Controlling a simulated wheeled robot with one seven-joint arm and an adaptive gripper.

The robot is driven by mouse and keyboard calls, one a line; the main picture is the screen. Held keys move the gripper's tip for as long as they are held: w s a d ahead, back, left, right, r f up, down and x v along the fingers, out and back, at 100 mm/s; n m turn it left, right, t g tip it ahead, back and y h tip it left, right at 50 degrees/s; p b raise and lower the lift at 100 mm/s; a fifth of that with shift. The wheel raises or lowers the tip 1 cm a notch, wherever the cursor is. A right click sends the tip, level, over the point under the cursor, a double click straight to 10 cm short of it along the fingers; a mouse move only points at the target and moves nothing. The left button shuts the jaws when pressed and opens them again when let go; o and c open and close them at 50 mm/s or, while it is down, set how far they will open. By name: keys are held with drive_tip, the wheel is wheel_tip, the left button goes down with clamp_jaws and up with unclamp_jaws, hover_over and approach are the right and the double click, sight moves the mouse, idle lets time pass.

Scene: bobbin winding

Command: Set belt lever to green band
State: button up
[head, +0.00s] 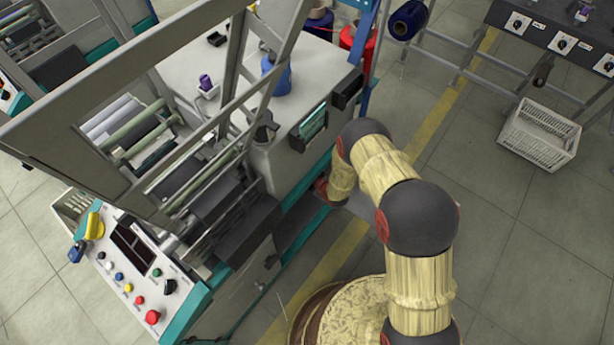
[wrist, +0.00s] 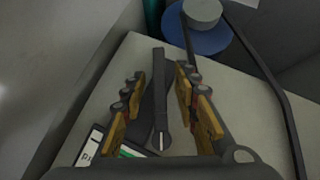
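In the wrist view a dark, slim belt lever (wrist: 159,88) stands between the two fingers of my gripper (wrist: 160,82). The fingers have orange-yellow pads and are spread, with a visible gap on each side of the lever. A white mark shows at the lever's near end. Beside that end, at lower left, is a white label plate (wrist: 94,146) with dark lettering, partly hidden. A green band (wrist: 130,151) shows on it, close to the lever's end. In the head view my arm reaches down beside the winding machine (head: 225,75); my gripper and the lever are hidden there.
In the wrist view a blue disc with a grey top (wrist: 205,38) and a dark curved bar (wrist: 265,75) lie close to the right finger. In the head view a control panel (head: 135,270) fronts the machine. A white crate (head: 540,135) stands on the floor at right.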

drive_tip(key=shift+w+a+f, duration=0.15)
drive_tip(key=shift+w+f, duration=0.15)
drive_tip(key=shift+w, duration=0.05)
drive_tip(key=c, duration=0.8)
